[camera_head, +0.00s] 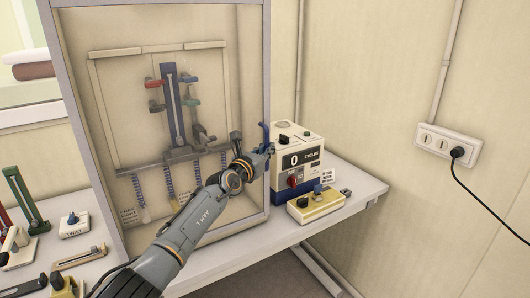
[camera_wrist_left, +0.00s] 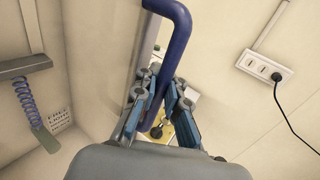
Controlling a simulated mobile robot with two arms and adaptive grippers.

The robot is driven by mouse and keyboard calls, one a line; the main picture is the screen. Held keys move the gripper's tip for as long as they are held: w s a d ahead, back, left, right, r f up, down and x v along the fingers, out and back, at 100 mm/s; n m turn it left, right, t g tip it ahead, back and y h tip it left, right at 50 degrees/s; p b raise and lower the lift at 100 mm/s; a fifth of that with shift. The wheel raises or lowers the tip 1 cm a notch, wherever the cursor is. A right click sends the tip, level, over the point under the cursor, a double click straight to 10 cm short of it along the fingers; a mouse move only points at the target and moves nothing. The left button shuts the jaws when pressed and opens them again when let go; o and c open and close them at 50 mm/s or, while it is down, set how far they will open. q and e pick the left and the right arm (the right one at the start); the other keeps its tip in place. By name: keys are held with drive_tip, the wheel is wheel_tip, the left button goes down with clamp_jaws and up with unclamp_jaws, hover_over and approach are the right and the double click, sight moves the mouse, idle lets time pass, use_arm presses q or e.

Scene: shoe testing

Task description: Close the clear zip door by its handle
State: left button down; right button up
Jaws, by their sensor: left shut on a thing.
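The clear door (camera_head: 95,25) is a see-through panel in a grey frame, standing in front of the test rig in the head view. Its blue bent handle (camera_head: 266,131) is at the door's right edge. My left gripper (camera_head: 262,149) reaches across the door's front and is shut on the handle. In the left wrist view, the handle (camera_wrist_left: 179,45) runs down between the two fingers of the left gripper (camera_wrist_left: 160,112). I cannot tell how wide any gap at the door's edge is. My right gripper is not in view.
A cycle counter box (camera_head: 310,157) reading 0 and a yellow box with a blue knob (camera_head: 318,204) stand right of the door. Tools and small parts lie at the left, by a green gauge (camera_head: 24,200). A wall socket (camera_head: 447,146) is at the right.

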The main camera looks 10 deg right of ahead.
use_arm(q)
drive_tip(key=shift+w+a+f, duration=0.25)
drive_tip(key=shift+w+a, duration=0.15)
drive_tip(key=c, duration=1.4)
unclamp_jaws()
drive_tip(key=shift+a, duration=0.2)
drive_tip(key=shift+s+a+r, duration=0.1)
drive_tip(key=shift+a+r, duration=0.05)
drive_tip(key=shift+d, duration=0.3)
drive_tip(key=shift+r, duration=0.15)
